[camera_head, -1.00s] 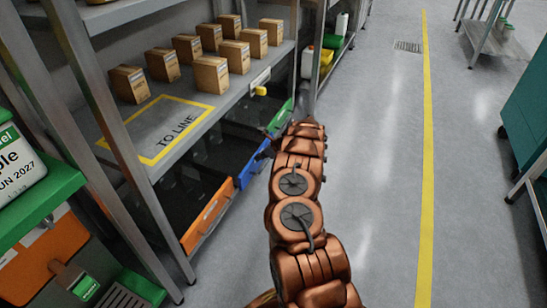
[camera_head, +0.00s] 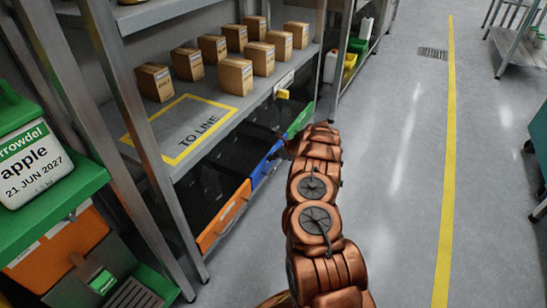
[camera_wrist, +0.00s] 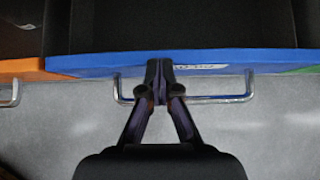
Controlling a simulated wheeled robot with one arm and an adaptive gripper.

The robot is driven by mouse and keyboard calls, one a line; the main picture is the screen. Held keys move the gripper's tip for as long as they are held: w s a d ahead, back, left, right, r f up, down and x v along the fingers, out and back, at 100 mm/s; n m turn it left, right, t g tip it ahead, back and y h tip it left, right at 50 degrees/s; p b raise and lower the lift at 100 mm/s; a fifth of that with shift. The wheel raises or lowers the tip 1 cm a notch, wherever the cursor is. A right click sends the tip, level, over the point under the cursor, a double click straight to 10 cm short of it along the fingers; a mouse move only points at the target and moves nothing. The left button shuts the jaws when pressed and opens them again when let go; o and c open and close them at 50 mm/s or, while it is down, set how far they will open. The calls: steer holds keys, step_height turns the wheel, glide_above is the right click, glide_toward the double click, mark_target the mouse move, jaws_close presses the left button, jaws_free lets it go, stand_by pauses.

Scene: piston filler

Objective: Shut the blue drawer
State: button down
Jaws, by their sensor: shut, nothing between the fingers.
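The blue drawer (camera_head: 262,168) is in the lower row of the shelf unit, between an orange and a green drawer. In the wrist view its blue front (camera_wrist: 220,62) crosses the top of the picture, with a metal bar handle (camera_wrist: 222,99) and a pale label. My gripper (camera_wrist: 160,68) is shut and empty, its fingertips at the middle of the blue front, over the handle's left part. I cannot tell whether they touch it. In the head view the front stands roughly in line with its neighbours, and my arm partly covers that area.
The orange drawer (camera_head: 222,215) is on the near side, the green drawer (camera_head: 301,118) on the far side. Small boxes (camera_head: 235,76) stand on the shelf above. A metal post (camera_head: 150,150) stands nearer me. The floor (camera_head: 395,190) to the right is clear.

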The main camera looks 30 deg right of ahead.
steer(key=f+p+v, duration=0.1)
steer(key=v, duration=0.5)
steer(key=s+d+f+p+v, duration=0.1)
steer(key=p+v, duration=0.1)
steer(key=v, duration=0.4)
steer(key=shift+s+r, duration=0.35)
steer(key=shift+s, duration=0.25)
steer(key=shift+d, duration=0.15)
